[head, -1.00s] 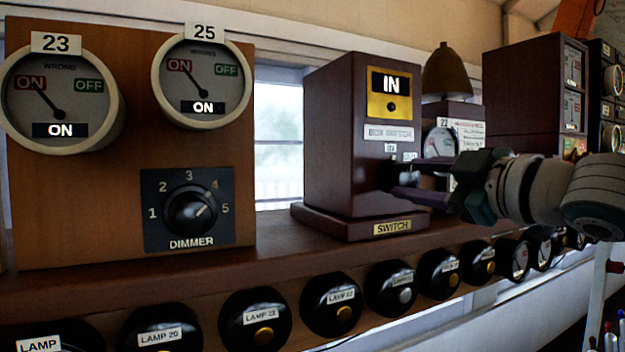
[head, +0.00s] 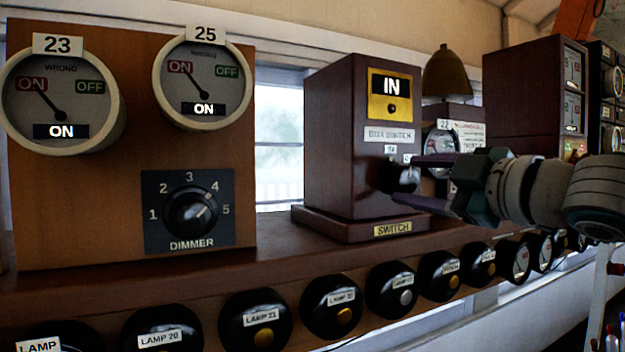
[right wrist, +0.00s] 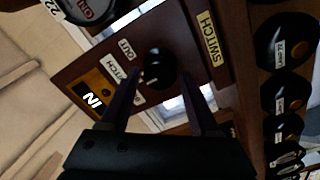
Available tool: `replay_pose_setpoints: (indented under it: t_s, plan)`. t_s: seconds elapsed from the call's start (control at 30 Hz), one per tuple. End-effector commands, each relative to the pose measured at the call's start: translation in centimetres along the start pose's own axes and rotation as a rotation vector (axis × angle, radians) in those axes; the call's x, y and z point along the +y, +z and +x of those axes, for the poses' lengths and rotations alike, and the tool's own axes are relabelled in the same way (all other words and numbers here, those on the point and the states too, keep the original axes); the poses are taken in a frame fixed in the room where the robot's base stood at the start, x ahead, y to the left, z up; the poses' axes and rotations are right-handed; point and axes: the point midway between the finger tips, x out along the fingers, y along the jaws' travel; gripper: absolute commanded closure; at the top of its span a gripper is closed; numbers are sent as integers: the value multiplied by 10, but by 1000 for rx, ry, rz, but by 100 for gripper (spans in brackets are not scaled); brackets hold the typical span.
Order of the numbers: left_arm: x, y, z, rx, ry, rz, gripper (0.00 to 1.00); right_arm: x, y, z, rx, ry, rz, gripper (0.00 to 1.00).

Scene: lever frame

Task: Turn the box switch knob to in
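The box switch (head: 333,140) is a dark wooden box on the shelf, with a yellow-framed window (head: 391,88) that reads IN. Its black knob (head: 390,176) is low on the front face. It also shows in the right wrist view (right wrist: 157,68), between OUT and SWITCH labels. My right gripper (head: 407,179) comes in from the right, in front of this face. Its fingers are spread, one above and one below the knob in the head view, with a gap to it. Contact is not visible. My left gripper is not in view.
A panel with two dials and a dimmer knob (head: 191,212) stands at left. Several round lamp units (head: 332,306) line the shelf's front edge. A brass-coloured bell (head: 447,74) and more instrument boxes (head: 522,95) stand behind my right gripper.

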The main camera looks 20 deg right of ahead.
Motion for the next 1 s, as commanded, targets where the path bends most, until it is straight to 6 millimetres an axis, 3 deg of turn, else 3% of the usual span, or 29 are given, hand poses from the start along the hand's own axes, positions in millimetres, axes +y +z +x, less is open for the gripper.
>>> replay_pose_setpoints:
  t_s: [0.17,0.47,0.9,1.0]
  plan:
    - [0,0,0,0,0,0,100,0,0,0,-1,0,1,19]
    - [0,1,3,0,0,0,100,-1,2,-3,-3,0,1,19]
    - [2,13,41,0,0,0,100,-7,3,-52,0,-6,-3,19]
    - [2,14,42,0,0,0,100,-4,3,-61,-4,-4,3,19]
